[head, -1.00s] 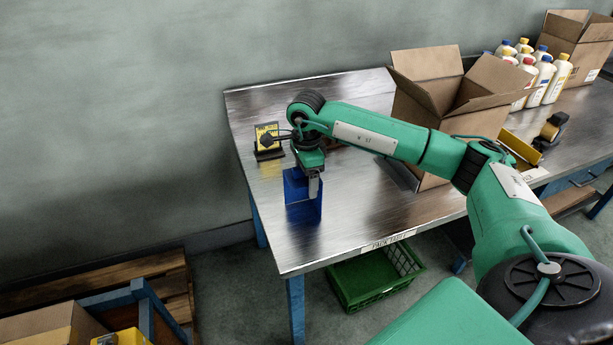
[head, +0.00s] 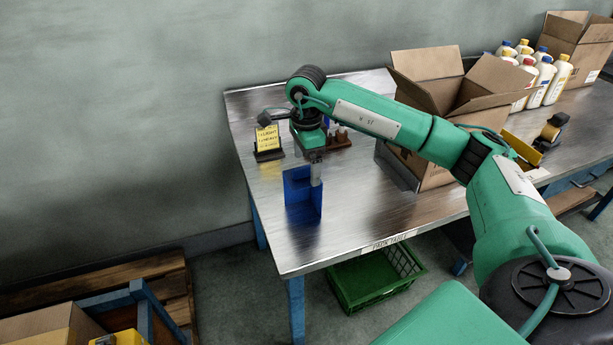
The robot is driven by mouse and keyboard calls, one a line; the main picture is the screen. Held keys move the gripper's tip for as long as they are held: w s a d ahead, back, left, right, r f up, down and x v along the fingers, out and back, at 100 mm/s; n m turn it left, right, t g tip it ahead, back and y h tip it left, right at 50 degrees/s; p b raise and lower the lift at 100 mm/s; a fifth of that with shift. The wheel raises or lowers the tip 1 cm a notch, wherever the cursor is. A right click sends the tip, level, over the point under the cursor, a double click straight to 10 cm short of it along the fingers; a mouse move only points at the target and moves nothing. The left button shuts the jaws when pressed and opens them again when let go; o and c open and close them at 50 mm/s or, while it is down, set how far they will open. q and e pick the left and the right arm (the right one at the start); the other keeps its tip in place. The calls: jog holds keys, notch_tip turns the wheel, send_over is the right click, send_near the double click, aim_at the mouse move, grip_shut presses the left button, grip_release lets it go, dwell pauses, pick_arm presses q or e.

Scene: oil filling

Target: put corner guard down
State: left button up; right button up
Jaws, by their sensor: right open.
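The blue corner guard (head: 302,197) stands upright on the metal pack table (head: 370,215), near its left end. My right gripper (head: 315,172) is open just above and behind the guard's top edge, with one light finger visible beside it. Whether the finger still touches the guard cannot be told. My left gripper is not in view.
A small stand with a yellow note (head: 267,143) is left of my gripper. A brown rack (head: 338,140) sits behind it. An open cardboard box (head: 440,90) stands to the right, with several white bottles (head: 545,75) beyond. The table's front left is clear.

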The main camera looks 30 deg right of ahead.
notch_tip(320, 180, up, 7)
jog(key=shift+f+b, duration=0.1)
jog(key=shift+b, duration=0.2)
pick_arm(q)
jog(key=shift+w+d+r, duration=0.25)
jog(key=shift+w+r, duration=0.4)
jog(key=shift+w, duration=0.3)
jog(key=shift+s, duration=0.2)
pick_arm(e)
jog(key=shift+f, duration=0.1)
